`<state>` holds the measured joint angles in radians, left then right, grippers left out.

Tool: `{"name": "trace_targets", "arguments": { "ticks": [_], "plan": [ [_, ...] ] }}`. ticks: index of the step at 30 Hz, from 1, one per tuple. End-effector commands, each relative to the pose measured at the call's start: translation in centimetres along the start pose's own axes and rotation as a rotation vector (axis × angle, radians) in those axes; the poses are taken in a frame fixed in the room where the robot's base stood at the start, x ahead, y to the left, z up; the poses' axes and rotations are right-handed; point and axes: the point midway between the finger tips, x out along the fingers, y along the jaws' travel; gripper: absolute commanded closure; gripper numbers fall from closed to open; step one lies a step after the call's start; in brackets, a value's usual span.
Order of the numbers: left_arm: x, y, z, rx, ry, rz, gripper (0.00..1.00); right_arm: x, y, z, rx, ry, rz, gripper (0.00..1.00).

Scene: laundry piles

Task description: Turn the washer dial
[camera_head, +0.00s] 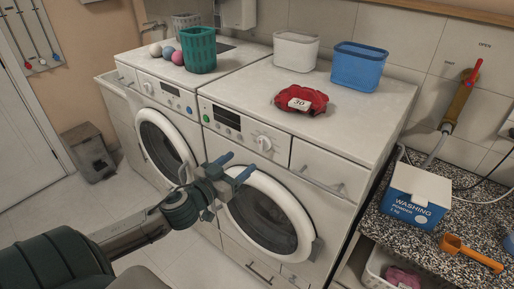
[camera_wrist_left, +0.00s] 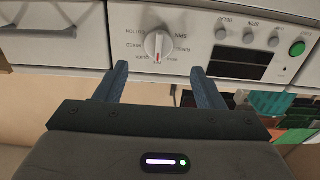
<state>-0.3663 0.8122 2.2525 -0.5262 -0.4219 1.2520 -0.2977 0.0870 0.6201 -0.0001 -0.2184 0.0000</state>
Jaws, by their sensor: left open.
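The washer dial (camera_head: 264,143) is a round white knob on the front panel of the right-hand washer (camera_head: 296,156). In the left wrist view the dial (camera_wrist_left: 158,45) appears upside down, with a red mark at its lower edge and printed labels around it. My left gripper (camera_head: 236,166) is in front of the washer, a little left of and below the dial in the head view. Its two blue fingers are open and empty. In the left wrist view the gripper (camera_wrist_left: 159,69) has the dial between and beyond its fingertips, apparently apart from it. My right gripper is not in view.
A second white machine (camera_head: 160,120) stands to the left. A green basket (camera_head: 198,50), a red cloth marked 30 (camera_head: 301,99), a white bin (camera_head: 296,51) and a blue bin (camera_head: 359,67) sit on top. A washing powder box (camera_head: 414,196) stands on the right counter.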

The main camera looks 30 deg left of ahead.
Motion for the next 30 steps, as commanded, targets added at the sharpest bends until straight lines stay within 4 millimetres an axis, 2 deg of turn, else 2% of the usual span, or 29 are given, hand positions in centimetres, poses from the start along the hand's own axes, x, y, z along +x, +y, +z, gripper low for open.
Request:
{"name": "trace_targets", "arguments": {
  "ticks": [8,18,24,30],
  "plan": [
    [3.1,0.0,-0.2,-0.006,0.004,-0.002,0.37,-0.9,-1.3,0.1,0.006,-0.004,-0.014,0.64],
    [7.0,0.0,-0.2,-0.006,0.004,-0.001,0.37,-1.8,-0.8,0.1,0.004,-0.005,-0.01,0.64],
    [8.4,0.0,-0.1,-0.003,0.002,0.0,0.37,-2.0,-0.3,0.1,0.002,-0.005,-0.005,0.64],
    [8.8,0.1,-0.1,0.0,0.002,0.002,0.37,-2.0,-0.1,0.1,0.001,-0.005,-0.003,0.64]
  ]
}}
